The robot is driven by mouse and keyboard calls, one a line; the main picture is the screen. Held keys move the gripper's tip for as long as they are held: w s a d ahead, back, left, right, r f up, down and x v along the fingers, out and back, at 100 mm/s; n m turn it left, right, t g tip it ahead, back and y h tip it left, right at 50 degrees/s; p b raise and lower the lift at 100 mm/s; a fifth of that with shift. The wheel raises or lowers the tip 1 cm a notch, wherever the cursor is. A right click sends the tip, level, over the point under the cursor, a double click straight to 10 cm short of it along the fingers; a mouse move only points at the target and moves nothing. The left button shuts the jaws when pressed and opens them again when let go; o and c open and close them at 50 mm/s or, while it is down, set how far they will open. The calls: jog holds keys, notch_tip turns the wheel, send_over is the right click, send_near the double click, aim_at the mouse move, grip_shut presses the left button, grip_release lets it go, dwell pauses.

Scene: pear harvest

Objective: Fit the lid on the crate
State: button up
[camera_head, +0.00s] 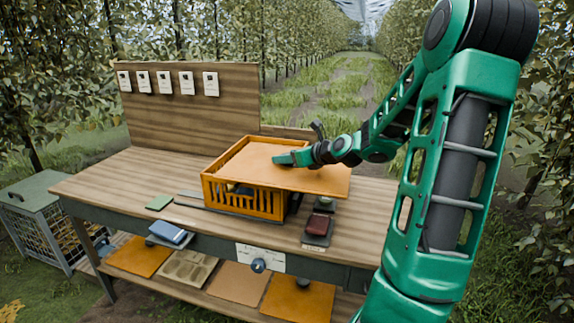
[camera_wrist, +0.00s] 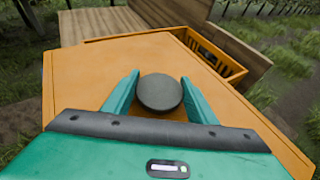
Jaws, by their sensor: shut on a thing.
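The orange slatted crate (camera_head: 231,200) stands on the wooden bench. The flat orange lid (camera_head: 322,181) lies over the right part of the crate top and sticks out past its right side. The left part of the crate is uncovered. My gripper (camera_head: 282,160) is over the lid, shut on its knob. In the wrist view the round dark knob (camera_wrist: 160,92) sits between the two green fingers, with the lid (camera_wrist: 80,75) spread below. The lid is turned relative to the crate (camera_wrist: 215,57), whose open corner shows beyond it. Whether the lid touches the rim cannot be told.
The bench (camera_head: 110,182) has a back board (camera_head: 190,105) with several white cards. Orange panels (camera_head: 138,256) lie on the lower shelf. A wire cage box (camera_head: 40,215) stands left.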

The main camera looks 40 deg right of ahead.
aim_at(312, 176)
notch_tip(312, 176, down, 2)
jog(key=shift+f, duration=0.2)
jog(key=o, duration=1.3)
jog(key=shift+s, duration=0.15)
jog(key=v, duration=1.2)
